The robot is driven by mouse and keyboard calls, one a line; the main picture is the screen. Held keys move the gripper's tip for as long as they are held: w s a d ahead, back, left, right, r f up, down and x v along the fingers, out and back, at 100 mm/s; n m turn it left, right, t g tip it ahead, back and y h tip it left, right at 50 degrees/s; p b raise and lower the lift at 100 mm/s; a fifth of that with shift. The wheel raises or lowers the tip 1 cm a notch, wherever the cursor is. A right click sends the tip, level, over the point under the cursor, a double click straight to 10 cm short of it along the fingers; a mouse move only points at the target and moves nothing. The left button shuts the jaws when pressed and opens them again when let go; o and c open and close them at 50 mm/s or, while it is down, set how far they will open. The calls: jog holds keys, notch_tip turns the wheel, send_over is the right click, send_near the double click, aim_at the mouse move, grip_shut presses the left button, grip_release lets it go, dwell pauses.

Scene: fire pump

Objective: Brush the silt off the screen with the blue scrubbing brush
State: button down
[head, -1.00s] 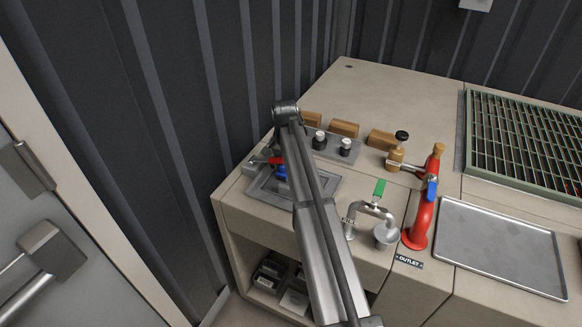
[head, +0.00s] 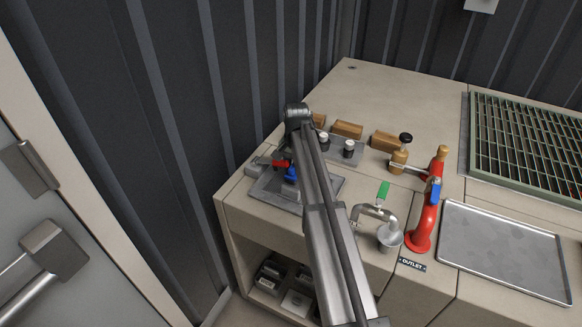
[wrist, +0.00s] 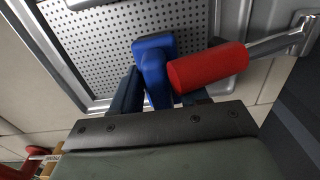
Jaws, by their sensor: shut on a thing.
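My gripper (wrist: 158,93) is shut on the blue scrubbing brush (wrist: 155,62), with a finger on each side of its handle. The brush is over the pale grey perforated screen (wrist: 92,48); its bristles are hidden, so I cannot tell whether they touch it. In the head view, the brush (head: 291,174) shows beside my arm, above the grey metal basin (head: 262,188) at the counter's left end. My arm hides part of the basin and most of my gripper. I cannot make out silt on the visible part of the screen.
A red handle (wrist: 208,68) on a metal rod sits close to the right of the brush. A green-handled valve (head: 383,190), a red outlet pipe (head: 421,222) and wooden blocks (head: 347,130) stand nearby. An empty metal tray (head: 505,250) lies at the right.

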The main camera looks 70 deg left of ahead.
jog(key=shift+w+d, duration=0.3)
jog(key=shift+d, duration=0.65)
jog(key=shift+w+d, duration=0.3)
jog(key=shift+d, duration=0.65)
jog(key=shift+w+d+r, duration=0.2)
jog(key=shift+d+r, duration=0.05)
jog(key=shift+d, duration=0.1)
jog(key=shift+w+a, duration=0.1)
jog(key=shift+w, duration=0.45)
jog(key=shift+w+d+f, duration=0.1)
jog(key=shift+w+d, duration=0.95)
jog(key=shift+w, duration=0.2)
notch_tip(320, 180, up, 6)
jog(key=shift+r, duration=1.5)
